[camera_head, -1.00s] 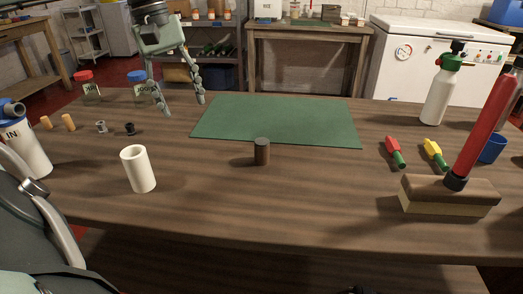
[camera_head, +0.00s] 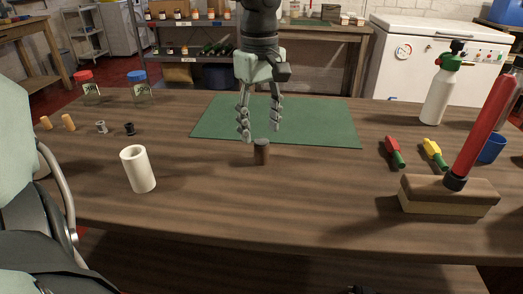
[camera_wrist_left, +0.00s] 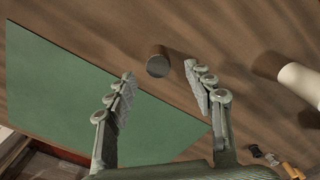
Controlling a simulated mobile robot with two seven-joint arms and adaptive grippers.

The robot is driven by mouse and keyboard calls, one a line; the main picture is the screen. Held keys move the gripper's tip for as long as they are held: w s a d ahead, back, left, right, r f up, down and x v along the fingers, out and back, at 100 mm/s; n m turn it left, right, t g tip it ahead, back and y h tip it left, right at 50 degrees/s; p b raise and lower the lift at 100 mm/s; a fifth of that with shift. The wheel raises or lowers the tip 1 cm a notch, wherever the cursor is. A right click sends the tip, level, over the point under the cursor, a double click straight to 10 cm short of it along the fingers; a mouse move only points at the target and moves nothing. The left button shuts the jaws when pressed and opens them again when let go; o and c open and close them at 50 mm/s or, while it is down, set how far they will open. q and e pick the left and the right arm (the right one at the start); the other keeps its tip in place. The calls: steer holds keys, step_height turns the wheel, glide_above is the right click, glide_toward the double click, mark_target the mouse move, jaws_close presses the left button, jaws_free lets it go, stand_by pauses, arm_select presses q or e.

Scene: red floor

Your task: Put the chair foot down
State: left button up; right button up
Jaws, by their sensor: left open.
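The chair foot, seemingly the short dark brown cylinder with a grey top (camera_head: 262,152), stands upright on the wooden table just in front of the green mat (camera_head: 310,118). My left gripper (camera_head: 260,134) points down above and slightly behind it, fingers spread and empty. In the left wrist view the cylinder (camera_wrist_left: 158,65) shows between and just beyond the open fingertips (camera_wrist_left: 159,72), apart from both. My right gripper is not in view.
A white tube (camera_head: 138,170) stands at left. A wooden block with a red upright handle (camera_head: 448,195) is at right, near two screwdriver-like tools (camera_head: 395,152). Small caps and pegs (camera_head: 100,127) lie at far left. The table around the cylinder is clear.

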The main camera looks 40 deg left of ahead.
mark_target(262, 141)
arm_select(q)
step_height(262, 141, down, 3)
steer(key=shift+d+f, duration=0.15)
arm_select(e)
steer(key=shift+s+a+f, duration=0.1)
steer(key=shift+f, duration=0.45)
arm_select(q)
steer(key=c, duration=1.2)
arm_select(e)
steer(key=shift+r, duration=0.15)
